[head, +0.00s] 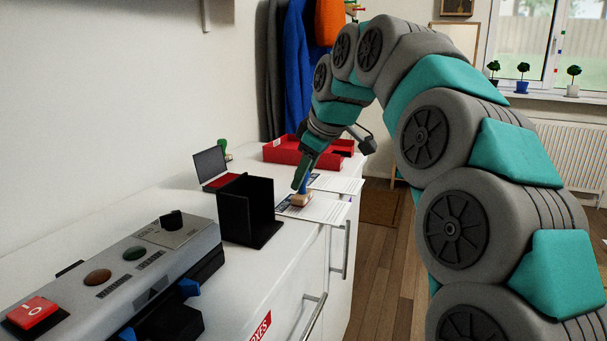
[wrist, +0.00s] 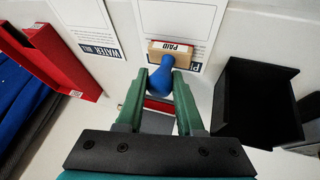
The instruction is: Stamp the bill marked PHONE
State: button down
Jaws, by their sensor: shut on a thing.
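My gripper (head: 303,180) is shut on the blue handle of a stamp (head: 300,200). In the wrist view the green fingers (wrist: 172,92) hold the blue handle (wrist: 161,76), and the wooden block (wrist: 171,52) reads PAID. I cannot tell if the block touches the paper. A bill marked WATER BILL (wrist: 98,28) lies beside it. An ink pad with red surface (head: 222,182) stands open.
A black open box (head: 247,210) stands close to the stamp. A red tray (head: 285,152) lies beyond the bills. A grey machine with a red switch (head: 130,265) fills the near counter. A small green-handled object (head: 223,147) stands behind the ink pad.

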jog(key=c, duration=1.6)
grip_release()
jog(key=shift+f+b, duration=0.3)
jog(key=shift+f, duration=0.25)
jog(key=c, duration=1.6)
grip_release()
jog(key=shift+r, duration=0.1)
jog(key=shift+r+p, duration=2.5)
jog(key=shift+r, duration=0.95)
